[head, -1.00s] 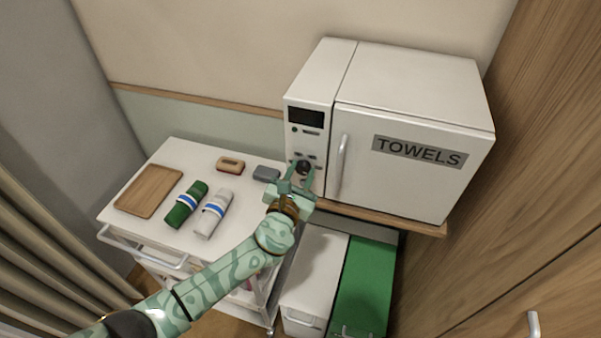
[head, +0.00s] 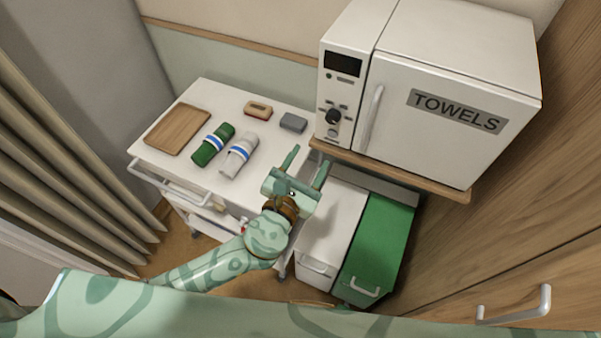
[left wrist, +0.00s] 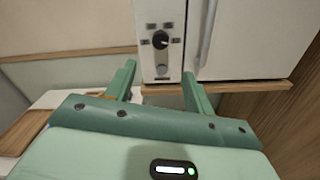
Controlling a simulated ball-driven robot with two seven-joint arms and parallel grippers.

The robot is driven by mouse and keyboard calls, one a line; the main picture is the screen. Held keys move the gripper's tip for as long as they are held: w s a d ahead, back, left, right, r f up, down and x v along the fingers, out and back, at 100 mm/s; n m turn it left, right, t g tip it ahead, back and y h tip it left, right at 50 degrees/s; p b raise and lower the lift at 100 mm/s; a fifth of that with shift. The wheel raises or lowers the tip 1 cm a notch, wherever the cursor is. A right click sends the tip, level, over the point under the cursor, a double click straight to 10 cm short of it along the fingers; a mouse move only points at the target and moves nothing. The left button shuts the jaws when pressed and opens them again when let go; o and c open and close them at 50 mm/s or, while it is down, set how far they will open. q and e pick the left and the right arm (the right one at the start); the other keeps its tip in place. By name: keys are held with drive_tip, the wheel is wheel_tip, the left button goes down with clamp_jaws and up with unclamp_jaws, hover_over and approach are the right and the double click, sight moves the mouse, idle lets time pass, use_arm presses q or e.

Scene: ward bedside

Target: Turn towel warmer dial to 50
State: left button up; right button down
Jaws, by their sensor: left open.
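The white towel warmer (head: 450,62) stands on a wooden shelf, its door marked TOWELS. Its black dial (head: 333,117) is on the narrow left panel, below a dark display, with small labels around it too small to read. The dial (left wrist: 160,40) also shows in the left wrist view, with a light pointer mark. My left gripper (head: 306,168) is open and empty, below and in front of the dial and apart from it. In the left wrist view its two fingers (left wrist: 160,82) stand on either side of the panel's lower part. My right gripper is not in view.
A white cart (head: 228,95) at left holds a wooden tray (head: 178,128), green (head: 212,146) and white (head: 239,156) rolled towels and two small blocks. White and green bins stand under the wooden shelf (head: 400,172). A wooden cabinet is close on the right.

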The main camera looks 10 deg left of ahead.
use_arm(q)
drive_tip(key=shift+v, duration=1.7)
